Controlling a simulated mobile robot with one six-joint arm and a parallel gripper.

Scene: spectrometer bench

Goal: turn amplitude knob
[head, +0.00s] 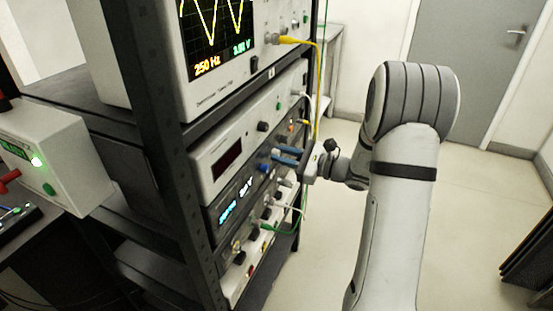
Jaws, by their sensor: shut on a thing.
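My gripper (273,159) reaches from the right to the front of the rack. Its blue fingers are closed at the dark panel of the unit with the blue lit display (236,200). The knob between the fingertips is mostly hidden by them, and its label cannot be read. The oscilloscope (218,62) above shows a yellow wave and reads 250 Hz and a green voltage figure, about 3 V, blurred.
A unit with a dark red display (227,163) sits just above the fingers. A yellow cable (318,85) hangs close by, and a green cable (285,228) loops below. A box with a green light (55,150) stands at left.

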